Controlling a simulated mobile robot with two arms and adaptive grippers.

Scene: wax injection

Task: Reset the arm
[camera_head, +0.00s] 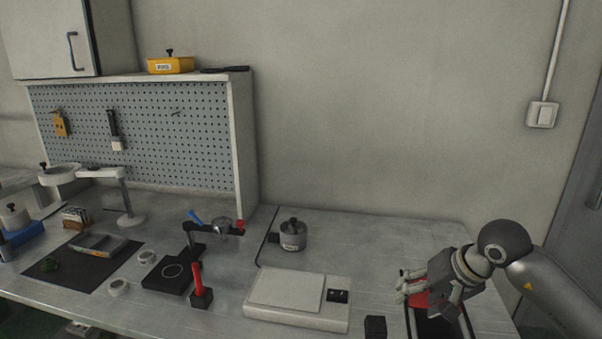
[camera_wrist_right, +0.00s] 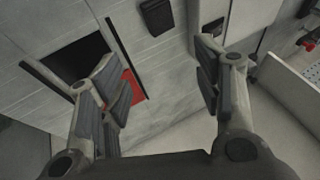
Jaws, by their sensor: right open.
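My right gripper (camera_head: 418,287) is at the right end of the workbench, with its arm coming in from the right. In the right wrist view my right gripper (camera_wrist_right: 160,85) has its two fingers spread wide apart, with nothing between them. A red thing (camera_head: 420,299) shows beside and partly behind the gripper, over a dark framed area (camera_head: 437,328) of the bench. The red thing also shows in the wrist view (camera_wrist_right: 131,88), partly hidden by one finger. My left gripper is not in view.
A white flat device (camera_head: 287,290) stands left of the gripper, with a small black block (camera_head: 375,327) between them. A grey pot (camera_head: 293,235), a black stand (camera_head: 168,271) and a red-handled tool (camera_head: 198,285) are further left. The bench behind the gripper is clear.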

